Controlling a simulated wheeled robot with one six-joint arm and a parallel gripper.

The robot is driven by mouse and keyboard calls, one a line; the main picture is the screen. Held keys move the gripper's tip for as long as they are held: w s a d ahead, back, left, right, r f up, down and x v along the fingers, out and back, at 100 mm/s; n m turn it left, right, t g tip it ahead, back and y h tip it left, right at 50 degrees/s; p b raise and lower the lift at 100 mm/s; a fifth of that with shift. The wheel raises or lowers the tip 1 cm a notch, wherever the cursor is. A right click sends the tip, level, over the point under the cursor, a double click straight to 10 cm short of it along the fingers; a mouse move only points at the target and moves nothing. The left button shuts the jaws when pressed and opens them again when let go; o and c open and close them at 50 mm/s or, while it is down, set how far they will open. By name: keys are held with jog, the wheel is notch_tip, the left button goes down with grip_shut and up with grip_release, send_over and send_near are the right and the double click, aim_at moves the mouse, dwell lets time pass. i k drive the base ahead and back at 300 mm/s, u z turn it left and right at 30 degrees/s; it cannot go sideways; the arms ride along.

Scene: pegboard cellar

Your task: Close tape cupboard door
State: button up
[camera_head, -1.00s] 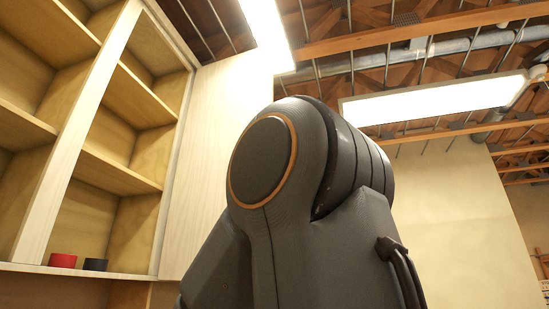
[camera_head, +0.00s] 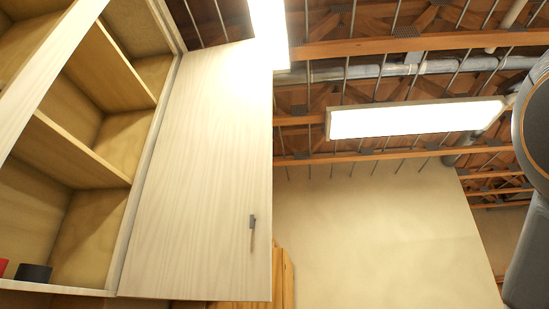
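The tape cupboard (camera_head: 125,240) is on the left, a pale wooden frame with open shelves inside. Its door (camera_head: 200,160) is a pale wood panel, hinged at the cupboard's right side and swung wide open. A small grey handle (camera_head: 252,222) sits low near the door's right edge. A dark roll (camera_head: 33,272) and part of a red roll (camera_head: 3,266) stand on the bottom shelf. Part of my arm shows at the right edge, apart from the door. My gripper is out of view.
A lit ceiling panel (camera_head: 415,119) hangs below wooden beams and a grey pipe (camera_head: 350,71). A second light (camera_head: 267,30) is above the door. A wooden piece (camera_head: 288,280) shows behind the door's lower right. The space between door and arm looks clear.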

aim_at(210, 167)
jog(key=z, duration=0.4)
jog(key=i, duration=3.75)
jog(key=u, duration=4.3)
